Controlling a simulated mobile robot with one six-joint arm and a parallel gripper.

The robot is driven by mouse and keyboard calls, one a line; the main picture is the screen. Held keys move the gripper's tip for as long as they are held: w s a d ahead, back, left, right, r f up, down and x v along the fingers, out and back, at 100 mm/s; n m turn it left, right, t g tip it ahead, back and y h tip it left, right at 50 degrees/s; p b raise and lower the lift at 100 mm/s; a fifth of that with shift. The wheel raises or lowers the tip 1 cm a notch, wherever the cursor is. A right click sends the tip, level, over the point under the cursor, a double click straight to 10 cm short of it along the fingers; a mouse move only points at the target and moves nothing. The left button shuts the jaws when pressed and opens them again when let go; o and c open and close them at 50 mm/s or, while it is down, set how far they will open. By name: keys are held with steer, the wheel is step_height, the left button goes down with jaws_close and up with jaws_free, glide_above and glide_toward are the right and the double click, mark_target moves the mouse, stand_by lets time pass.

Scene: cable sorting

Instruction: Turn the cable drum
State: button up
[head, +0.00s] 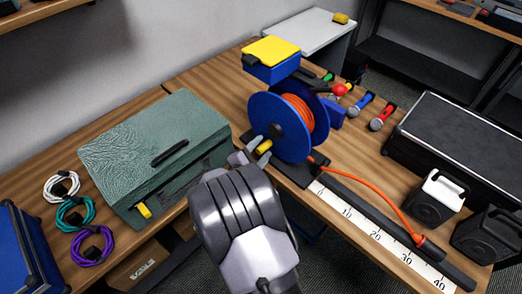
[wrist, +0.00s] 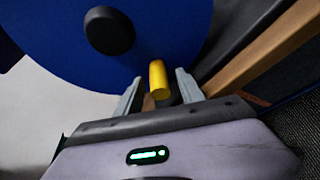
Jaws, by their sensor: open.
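The cable drum (head: 276,127) has blue side discs and orange cable wound between them. It stands on a dark base on the wooden table. A yellow handle (head: 264,147) sticks out from its near disc, low on the left; the handle also shows in the wrist view (wrist: 158,80). The blue disc (wrist: 60,45) and its black hub fill the top of the wrist view. My gripper (wrist: 158,88) is open, with one finger on each side of the yellow handle. I cannot tell whether either finger touches it. In the head view my gripper (head: 256,145) is at the drum's near side.
A green case (head: 160,150) stands left of the drum. A blue box with yellow lid (head: 271,60) is behind it. Microphones and a black case (head: 460,140) are to the right.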

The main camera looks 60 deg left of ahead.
jaws_close()
stand_by(1.4)
